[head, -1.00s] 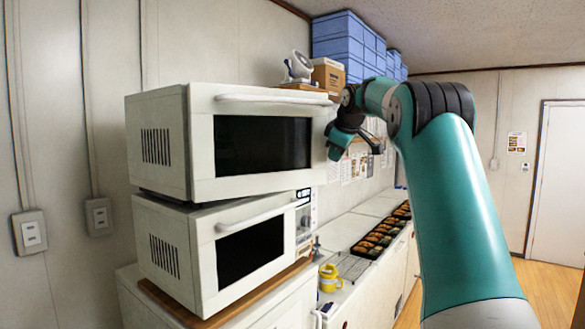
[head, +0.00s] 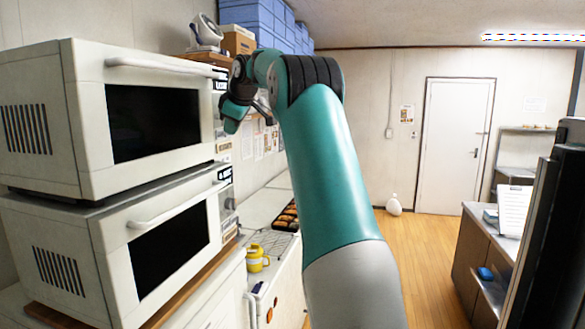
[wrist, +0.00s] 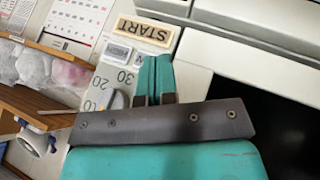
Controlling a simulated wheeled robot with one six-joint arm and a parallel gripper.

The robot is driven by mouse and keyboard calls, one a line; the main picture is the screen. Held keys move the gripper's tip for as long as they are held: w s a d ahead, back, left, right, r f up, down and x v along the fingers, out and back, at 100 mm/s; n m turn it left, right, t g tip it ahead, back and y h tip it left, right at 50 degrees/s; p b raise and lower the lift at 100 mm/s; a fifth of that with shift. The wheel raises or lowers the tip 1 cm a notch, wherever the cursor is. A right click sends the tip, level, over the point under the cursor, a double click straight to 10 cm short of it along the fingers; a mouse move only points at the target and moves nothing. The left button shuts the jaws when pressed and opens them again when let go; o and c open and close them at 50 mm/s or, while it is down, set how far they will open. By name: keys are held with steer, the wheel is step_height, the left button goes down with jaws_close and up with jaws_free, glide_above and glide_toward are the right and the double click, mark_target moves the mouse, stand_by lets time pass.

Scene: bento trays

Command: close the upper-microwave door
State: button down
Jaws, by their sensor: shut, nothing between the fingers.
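The upper microwave (head: 35,110) is a white box with a dark window, stacked on a similar lower microwave (head: 40,240). Its door (head: 90,115) carries a long white handle (head: 160,68) along the top and lies near the control panel. I cannot tell whether the door is fully flush. My gripper (head: 234,114) is at the right end of the upper microwave, by the panel. In the wrist view its teal fingers (wrist: 155,82) are together and empty, in front of the START label (wrist: 146,33) and a dial (wrist: 118,100). The door edge (wrist: 190,82) is just right of them.
A yellow cup (head: 257,259) and a wire rack stand on the counter below. Food trays (head: 287,215) lie farther along. Blue crates (head: 262,22) are stacked behind. Open wooden floor (head: 420,245) lies to the right, with another counter (head: 470,250) beyond.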

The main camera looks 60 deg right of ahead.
steer(key=v, duration=0.7)
steer(key=shift+s+r, duration=0.15)
steer(key=shift+r, duration=0.05)
